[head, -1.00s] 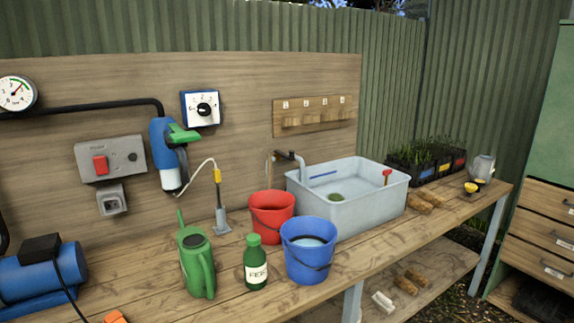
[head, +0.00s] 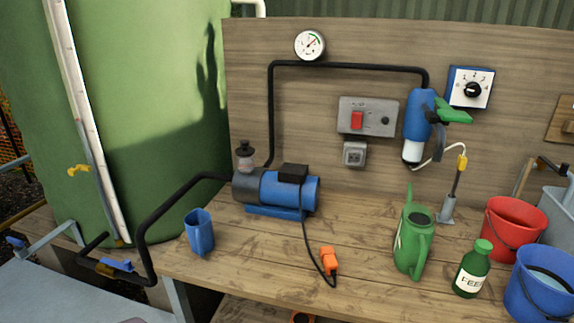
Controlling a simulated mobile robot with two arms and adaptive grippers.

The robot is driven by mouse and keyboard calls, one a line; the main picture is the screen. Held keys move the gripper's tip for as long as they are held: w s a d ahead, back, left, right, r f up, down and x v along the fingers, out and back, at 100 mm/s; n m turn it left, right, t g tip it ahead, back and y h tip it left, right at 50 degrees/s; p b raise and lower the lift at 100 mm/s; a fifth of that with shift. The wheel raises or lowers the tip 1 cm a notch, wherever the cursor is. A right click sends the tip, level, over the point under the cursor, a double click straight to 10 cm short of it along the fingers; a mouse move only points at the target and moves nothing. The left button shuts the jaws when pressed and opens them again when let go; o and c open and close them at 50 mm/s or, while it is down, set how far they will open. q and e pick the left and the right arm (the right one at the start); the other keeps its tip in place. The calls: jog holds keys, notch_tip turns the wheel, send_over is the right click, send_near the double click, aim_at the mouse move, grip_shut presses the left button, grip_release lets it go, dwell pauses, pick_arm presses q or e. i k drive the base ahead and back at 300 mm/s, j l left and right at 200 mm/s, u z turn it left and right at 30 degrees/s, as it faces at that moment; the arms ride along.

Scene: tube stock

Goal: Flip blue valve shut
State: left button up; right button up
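A small valve with a blue lever (head: 116,265) sits on the black pipe low at the left, near the foot of the green tank (head: 165,90). Its lever appears to lie roughly along the pipe, with a brass-coloured body just below it. A second blue handle (head: 17,242) shows at the far left edge, on a pipe end beside the tank; its details are too small to tell. Neither of my grippers is in view.
The black hose (head: 150,225) runs from the valve to a blue pump (head: 285,190) on the wooden bench. A blue cup (head: 199,232), an orange plug (head: 328,260) and a green watering can (head: 413,240) stand or lie on the bench. A grey surface (head: 60,290) is at lower left.

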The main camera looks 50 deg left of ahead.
aim_at(127, 265)
jog(key=u, duration=2.7)
